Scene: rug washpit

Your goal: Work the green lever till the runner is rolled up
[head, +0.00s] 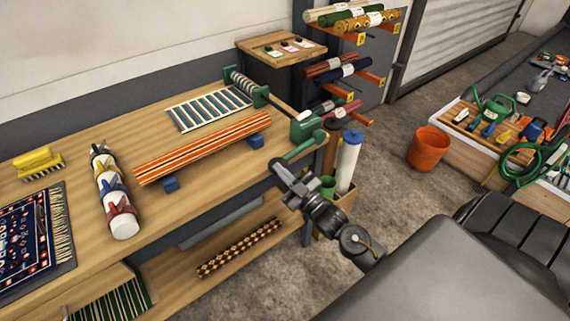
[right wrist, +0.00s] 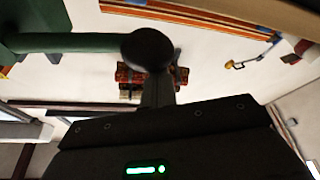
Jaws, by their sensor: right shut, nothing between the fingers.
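The green lever (head: 303,148) sticks out from the green crank housing (head: 308,125) at the right end of the workbench. In the right wrist view the lever (right wrist: 60,42) comes in from the left and ends in a dark round knob (right wrist: 147,48). My right gripper (head: 279,168) is shut and empty at the lever's free end; I cannot tell whether it touches the knob. The striped runner (head: 205,108) lies partly flat on the bench, with its far end at the green roller (head: 245,84). My left gripper is not in view.
An orange striped roll (head: 203,147) rests on blue blocks in front of the runner. A white cylinder with coloured clamps (head: 124,226) lies further left. A box holding a white roll (head: 349,160) stands just right of my gripper. An orange bucket (head: 428,150) stands on the floor.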

